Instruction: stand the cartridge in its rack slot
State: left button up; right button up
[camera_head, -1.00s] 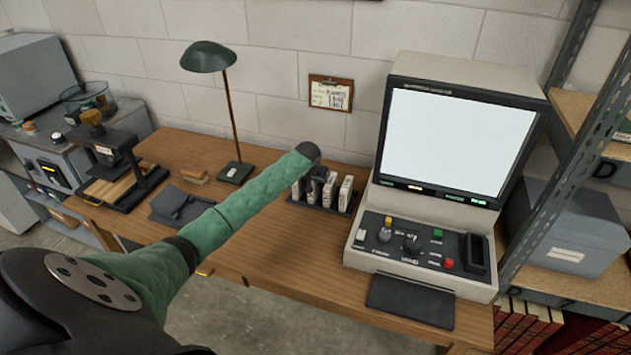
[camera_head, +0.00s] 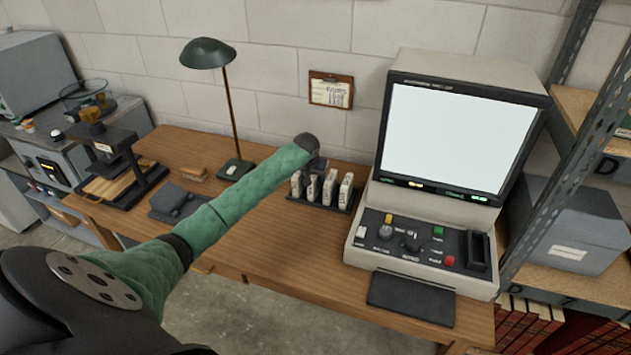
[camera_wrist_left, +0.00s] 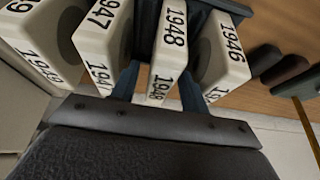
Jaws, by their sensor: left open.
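Several off-white cartridges stand side by side in a dark rack (camera_head: 318,206) on the wooden desk. In the left wrist view the cartridge marked 1948 (camera_wrist_left: 170,45) stands between those marked 1947 (camera_wrist_left: 103,30) and 1946 (camera_wrist_left: 225,55). My left gripper (camera_head: 317,164) is just above the rack. Its two blue fingers (camera_wrist_left: 160,92) are apart, one on each side of the 1948 cartridge's near end. I cannot tell whether they touch it. The cartridges' lower ends and slots are mostly hidden. My right gripper is not in view.
A reader with a lit screen (camera_head: 452,140) stands right of the rack. A clipboard (camera_head: 331,90) hangs behind.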

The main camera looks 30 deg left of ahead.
pick_arm(q)
jog(key=b+v, duration=0.2)
jog(key=v, duration=0.7)
jog(key=shift+s, duration=0.1)
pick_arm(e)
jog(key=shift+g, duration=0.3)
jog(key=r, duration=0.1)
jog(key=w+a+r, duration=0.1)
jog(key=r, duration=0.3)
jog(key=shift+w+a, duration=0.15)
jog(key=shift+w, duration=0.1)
